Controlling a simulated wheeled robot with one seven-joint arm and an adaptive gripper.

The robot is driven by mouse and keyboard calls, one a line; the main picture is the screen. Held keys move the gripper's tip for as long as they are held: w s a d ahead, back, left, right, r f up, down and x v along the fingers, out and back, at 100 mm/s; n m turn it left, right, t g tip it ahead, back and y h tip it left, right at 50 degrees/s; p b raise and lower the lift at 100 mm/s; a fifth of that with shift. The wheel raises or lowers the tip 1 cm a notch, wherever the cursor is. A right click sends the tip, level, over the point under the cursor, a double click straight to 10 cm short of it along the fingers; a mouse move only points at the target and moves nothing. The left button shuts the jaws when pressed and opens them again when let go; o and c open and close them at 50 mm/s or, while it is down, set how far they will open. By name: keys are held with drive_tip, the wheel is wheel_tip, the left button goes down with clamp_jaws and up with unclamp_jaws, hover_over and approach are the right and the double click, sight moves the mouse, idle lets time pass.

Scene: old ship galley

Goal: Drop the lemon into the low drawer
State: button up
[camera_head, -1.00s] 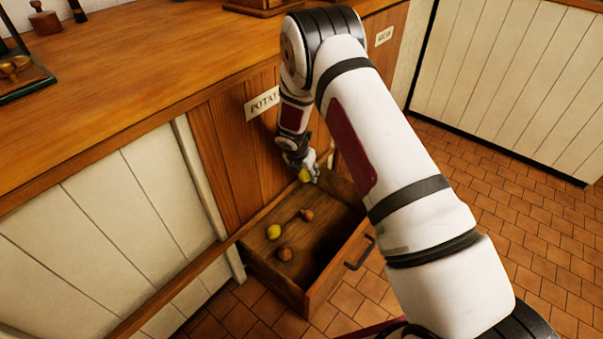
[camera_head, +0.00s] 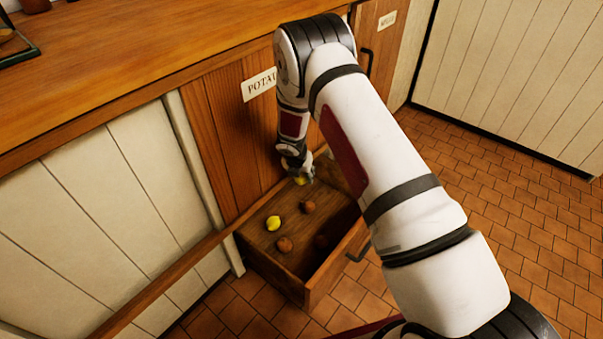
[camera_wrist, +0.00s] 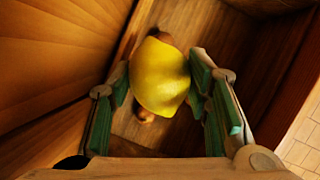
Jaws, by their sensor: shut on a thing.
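A yellow lemon (camera_wrist: 160,78) is between the green pads of my gripper (camera_wrist: 161,88) in the wrist view. My gripper (camera_head: 301,178) is shut on it and points down over the back of the open low drawer (camera_head: 277,280); in the head view only a bit of the held lemon (camera_head: 299,181) shows. A second yellow fruit (camera_head: 273,223) lies on the drawer floor.
The wooden counter (camera_head: 130,75) with a potato label (camera_head: 259,84) rises behind the drawer. A white panelled wall (camera_head: 90,210) stands at the left. Tiled floor (camera_head: 500,220) is clear at the right.

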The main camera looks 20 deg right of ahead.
drive_tip(key=o, duration=1.3)
drive_tip(key=shift+r, duration=0.1)
drive_tip(key=shift+r, duration=0.1)
